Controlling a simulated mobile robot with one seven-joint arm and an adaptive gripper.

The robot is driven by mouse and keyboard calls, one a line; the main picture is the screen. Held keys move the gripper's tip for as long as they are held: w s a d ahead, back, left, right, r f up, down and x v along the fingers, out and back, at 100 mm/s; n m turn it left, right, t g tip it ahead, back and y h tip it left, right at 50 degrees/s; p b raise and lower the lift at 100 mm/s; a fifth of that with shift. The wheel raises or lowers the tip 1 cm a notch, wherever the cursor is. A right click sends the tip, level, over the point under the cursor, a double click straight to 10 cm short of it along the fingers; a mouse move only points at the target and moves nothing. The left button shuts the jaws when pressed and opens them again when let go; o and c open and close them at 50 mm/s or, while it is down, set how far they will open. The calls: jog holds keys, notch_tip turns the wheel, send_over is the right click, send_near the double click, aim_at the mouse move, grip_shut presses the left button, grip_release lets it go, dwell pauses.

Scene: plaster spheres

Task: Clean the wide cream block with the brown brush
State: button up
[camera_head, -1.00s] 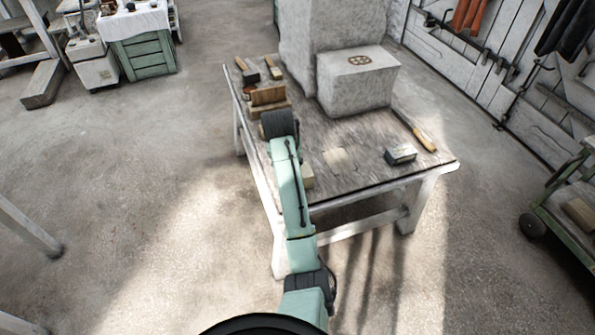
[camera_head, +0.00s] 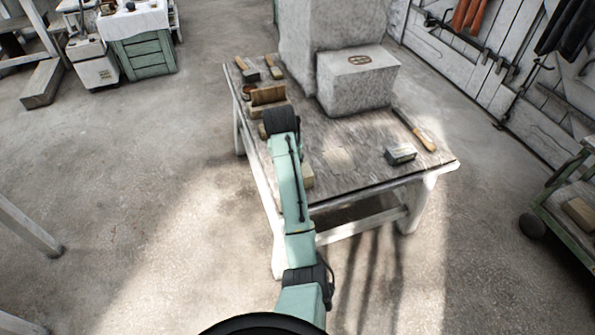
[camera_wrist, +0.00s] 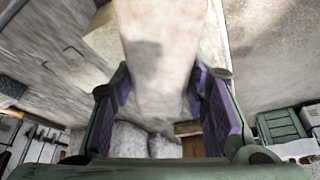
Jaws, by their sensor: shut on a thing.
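My gripper (camera_wrist: 165,105) is shut on a pale beige, block-like thing (camera_wrist: 165,50) with a dark smudge on its face. I cannot tell for certain whether it is the wide cream block. In the head view my gripper end (camera_head: 278,122) is over the table's left side, and a tan bit of the held thing (camera_head: 262,131) shows beside it. A cream block (camera_head: 308,176) lies right of my arm, partly hidden by it; it also shows in the wrist view (camera_wrist: 104,42). Two brush-like tools (camera_head: 247,70) and (camera_head: 273,67) with wooden handles lie at the back left.
A brown wooden holder (camera_head: 268,95) stands just beyond my gripper on the table (camera_head: 360,128). Large grey plaster blocks (camera_head: 355,82) fill the back. A dark, light-topped block (camera_head: 400,154) and a wooden-handled tool (camera_head: 425,138) lie at the right. The table's middle front is clear.

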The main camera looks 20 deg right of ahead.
jog(key=shift+w+d, duration=0.25)
jog(key=shift+w, duration=0.25)
jog(key=shift+w+d, duration=0.25)
jog(key=shift+w, duration=0.2)
jog(key=shift+s+a, duration=0.35)
jog(key=shift+s, duration=0.35)
jog(key=shift+s+a, duration=0.3)
jog(key=shift+s, duration=0.35)
jog(key=shift+s+a, duration=0.35)
jog(key=shift+s, duration=0.35)
jog(key=shift+w+d, duration=0.3)
jog(key=shift+w, duration=0.4)
jog(key=shift+w+d, duration=0.35)
jog(key=shift+w, duration=0.3)
jog(key=shift+w+d, duration=0.3)
jog(key=shift+w, duration=0.4)
jog(key=shift+s+a+r, duration=0.25)
jog(key=shift+s+r, duration=0.1)
jog(key=shift+s, duration=0.2)
jog(key=shift+s+a+r, duration=0.2)
jog(key=shift+s+r, duration=0.1)
jog(key=shift+s, duration=0.2)
jog(key=shift+r, duration=1.25)
jog(key=shift+r, duration=2)
